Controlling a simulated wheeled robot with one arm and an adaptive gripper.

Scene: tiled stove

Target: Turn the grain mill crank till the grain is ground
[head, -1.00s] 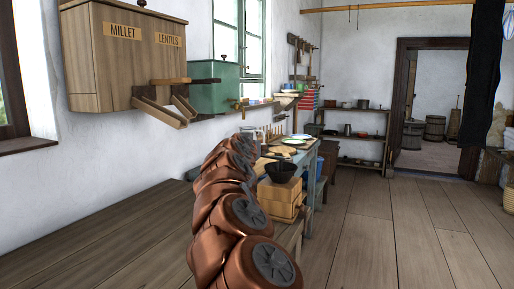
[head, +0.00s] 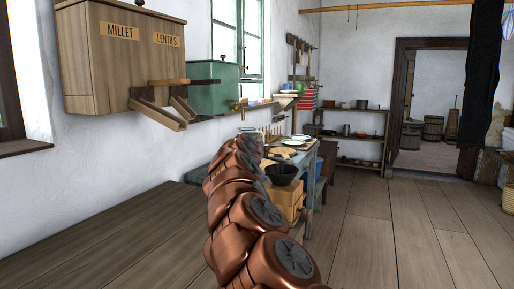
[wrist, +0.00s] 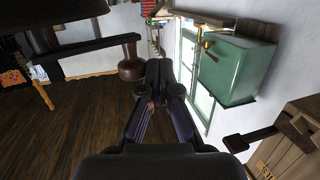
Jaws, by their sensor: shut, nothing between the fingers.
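The grain mill is a wooden box (head: 290,194) with a black bowl-shaped hopper (head: 283,174) on top, beyond my arm in the head view. In the sideways-turned wrist view, a dark crank bar (wrist: 92,48) with a turned brown wooden knob (wrist: 131,68) appears at upper left, beside part of the dark hopper (wrist: 68,10). My gripper (wrist: 159,68) is shut and empty. Its fingertips appear just right of the knob in that view; I cannot tell whether they touch it. My own arm hides the gripper in the head view. The grain is not visible.
A wooden bin (head: 125,60) labelled MILLET and LENTILS and a green tank (head: 214,88) are on the left wall. A bare wooden bench top (head: 100,240) lies below them. A table with dishes (head: 300,140) stands behind the mill. The floor (head: 400,230) at right is clear.

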